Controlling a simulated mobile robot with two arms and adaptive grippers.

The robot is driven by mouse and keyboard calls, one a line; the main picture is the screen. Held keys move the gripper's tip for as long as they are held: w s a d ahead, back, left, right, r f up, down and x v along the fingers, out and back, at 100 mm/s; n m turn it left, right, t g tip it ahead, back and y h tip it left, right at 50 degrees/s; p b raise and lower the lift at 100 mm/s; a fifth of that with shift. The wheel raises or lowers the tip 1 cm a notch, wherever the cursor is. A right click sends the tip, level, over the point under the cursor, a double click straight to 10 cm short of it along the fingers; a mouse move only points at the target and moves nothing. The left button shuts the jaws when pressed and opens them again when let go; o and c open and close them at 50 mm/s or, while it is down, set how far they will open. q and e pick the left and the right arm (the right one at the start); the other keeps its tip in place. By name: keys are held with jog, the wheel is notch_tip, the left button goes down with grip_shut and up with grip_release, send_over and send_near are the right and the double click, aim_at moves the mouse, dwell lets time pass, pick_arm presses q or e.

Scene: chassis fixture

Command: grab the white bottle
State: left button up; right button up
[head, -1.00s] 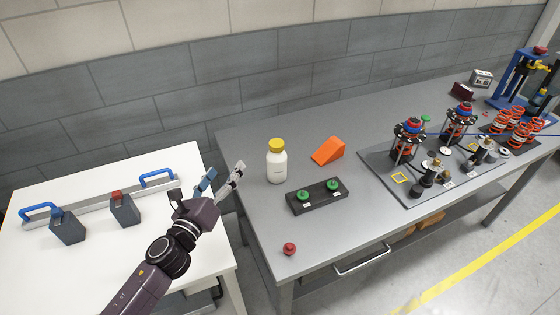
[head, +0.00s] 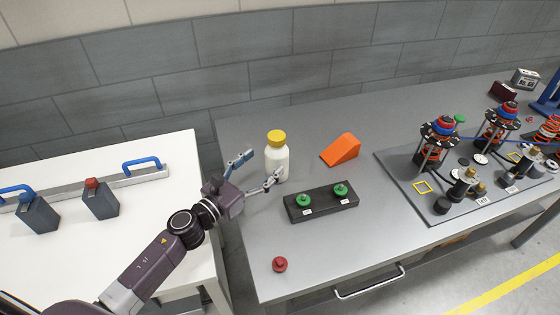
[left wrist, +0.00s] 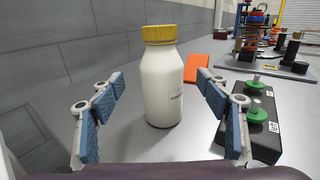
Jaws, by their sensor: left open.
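The white bottle (head: 278,162) with a yellow cap stands upright on the grey table, near its left end. In the left wrist view the bottle (left wrist: 163,90) is centred just beyond the two blue-padded fingers. My left gripper (head: 259,169) is open, its fingers spread to the left and right of the bottle's line, with nothing between the pads. In the left wrist view the open gripper (left wrist: 160,108) shows a gap wider than the bottle. One finger overlaps the bottle's lower front in the head view. My right gripper is in neither view.
A black block with two green knobs (head: 321,201) lies close to the bottle's right. An orange wedge (head: 341,149) is behind it, and a red knob (head: 279,264) is near the front edge. A white table (head: 100,250) stands at left.

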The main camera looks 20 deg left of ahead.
aim_at(277, 152)
pick_arm(q)
jog(key=shift+w+d+r+p, duration=0.15)
jog(key=shift+w+d+p, duration=0.05)
jog(key=shift+w, duration=0.25)
jog(key=shift+w+d+r+p, duration=0.1)
jog(key=shift+w+d+p, duration=0.1)
jog(key=shift+w, duration=0.2)
jog(key=shift+f+p+x, duration=0.1)
jog(key=shift+p+x, duration=0.25)
jog(key=shift+x, duration=0.8)
jog(key=shift+f+p+x, duration=0.15)
jog(key=shift+p+x, duration=0.15)
jog(key=shift+x, duration=0.9)
jog(key=shift+s, duration=0.1)
jog(key=c, duration=1.4)
